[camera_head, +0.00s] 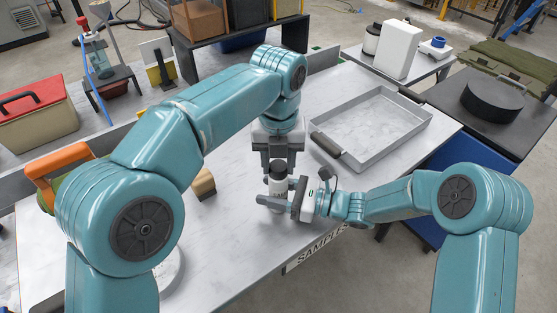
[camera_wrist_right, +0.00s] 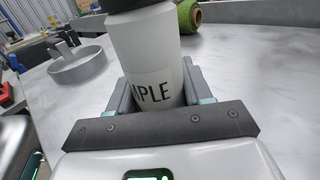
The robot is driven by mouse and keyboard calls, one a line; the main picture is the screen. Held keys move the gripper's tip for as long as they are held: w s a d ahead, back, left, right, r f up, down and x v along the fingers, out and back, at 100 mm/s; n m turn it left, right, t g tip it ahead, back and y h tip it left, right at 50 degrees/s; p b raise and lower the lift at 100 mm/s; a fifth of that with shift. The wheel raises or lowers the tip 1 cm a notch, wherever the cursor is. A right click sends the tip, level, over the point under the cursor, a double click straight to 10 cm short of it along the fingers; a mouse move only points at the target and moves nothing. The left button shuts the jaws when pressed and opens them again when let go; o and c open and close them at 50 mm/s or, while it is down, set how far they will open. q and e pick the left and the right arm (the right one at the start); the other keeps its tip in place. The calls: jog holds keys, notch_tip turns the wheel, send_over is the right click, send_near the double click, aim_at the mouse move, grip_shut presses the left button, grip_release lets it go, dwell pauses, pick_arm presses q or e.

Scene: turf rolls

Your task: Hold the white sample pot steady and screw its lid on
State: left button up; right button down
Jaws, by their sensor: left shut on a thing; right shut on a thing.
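The white sample pot (camera_head: 277,188) stands upright on the grey table, near its front edge. My right gripper (camera_head: 277,203) is shut around its lower body from the right. In the right wrist view the pot (camera_wrist_right: 150,55) shows dark lettering ending in "MPLE" and sits between the two fingers. The dark lid (camera_head: 278,167) is at the pot's top, and its lower edge shows in the right wrist view (camera_wrist_right: 125,4). My left gripper (camera_head: 278,164) points down from above and is shut on the lid. I cannot tell how tightly the lid sits.
A shallow grey tray (camera_head: 415,137) with a dark handle lies behind and right of the pot. A small wooden block (camera_head: 203,184) is to the left. A "SAMPLES" label (camera_head: 316,249) is on the front edge. A green roll (camera_wrist_right: 188,15) and round dish (camera_wrist_right: 78,70) show in the wrist view.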

pick_arm(q)
jog(key=o, duration=1.1)
jog(key=shift+r, duration=0.1)
notch_tip(320, 180, up, 7)
jog(key=shift+r, duration=0.2)
pick_arm(e)
jog(key=shift+c, duration=2)
grip_release()
pick_arm(q)
jog(key=shift+f+b, duration=0.9)
jog(key=shift+f, duration=0.05)
pick_arm(e)
jog(key=v, duration=1.6)
jog(key=shift+s+d, duration=0.1)
jog(key=shift+s, duration=0.05)
